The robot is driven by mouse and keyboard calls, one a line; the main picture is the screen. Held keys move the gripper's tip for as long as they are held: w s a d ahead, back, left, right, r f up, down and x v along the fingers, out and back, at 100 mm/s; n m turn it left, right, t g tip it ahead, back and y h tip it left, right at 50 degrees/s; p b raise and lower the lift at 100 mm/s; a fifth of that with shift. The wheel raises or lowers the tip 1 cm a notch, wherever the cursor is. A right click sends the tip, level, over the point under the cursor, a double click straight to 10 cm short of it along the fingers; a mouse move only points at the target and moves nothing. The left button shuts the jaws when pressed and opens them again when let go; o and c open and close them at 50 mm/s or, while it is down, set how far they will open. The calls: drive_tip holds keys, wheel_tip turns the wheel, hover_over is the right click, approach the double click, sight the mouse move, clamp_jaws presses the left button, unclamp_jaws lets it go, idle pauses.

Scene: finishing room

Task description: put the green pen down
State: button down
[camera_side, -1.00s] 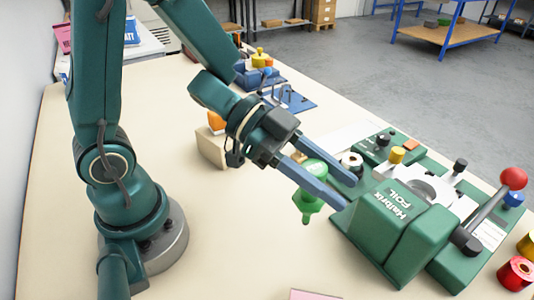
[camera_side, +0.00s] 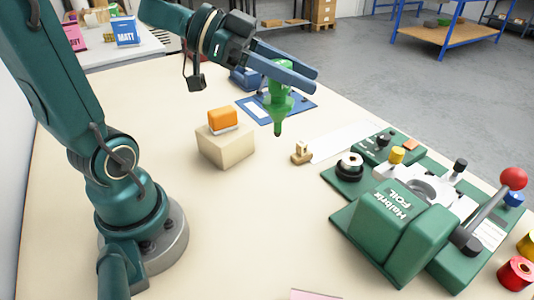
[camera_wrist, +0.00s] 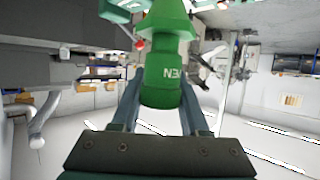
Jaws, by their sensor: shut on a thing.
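The green pen (camera_side: 278,101) is a stubby green body with a narrow tip pointing down. My gripper (camera_side: 290,76) is shut on it and holds it in the air over the table, with the two blue-grey fingers on either side. In the side view it shows in front of a blue mat. The fingers hide part of the pen in the side view.
A beige block (camera_side: 225,146) with an orange-topped item (camera_side: 222,119) stands left of the pen. A blue mat (camera_side: 306,100) lies behind. A small wooden piece (camera_side: 301,153), a black round item (camera_side: 349,167) and the green foil machine (camera_side: 400,225) are to the right.

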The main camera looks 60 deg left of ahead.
drive_tip(key=w+a+r+n+t+y, duration=0.1)
drive_tip(key=a+r+n+t+y, duration=0.1)
drive_tip(key=a+n+t+y, duration=0.15)
drive_tip(key=d+f+n+y, duration=0.2)
drive_tip(key=d+f, duration=0.2)
drive_tip(key=d, duration=0.5)
drive_tip(key=a+r+n+g+y, duration=0.1)
drive_tip(key=a+n+g+y, duration=0.3)
drive_tip(key=a+n+y, duration=0.65)
drive_tip(key=a+n+g+y, duration=0.3)
drive_tip(key=a+n+y, duration=0.2)
drive_tip(key=a, duration=1.1)
drive_tip(key=s+a+f+n+g, duration=0.3)
drive_tip(key=s+a+n+g, duration=1)
drive_tip(key=s+a, duration=0.65)
drive_tip(key=w+f+g, duration=0.1)
drive_tip(key=w+f, duration=1)
drive_tip(key=shift+m+h, duration=0.3)
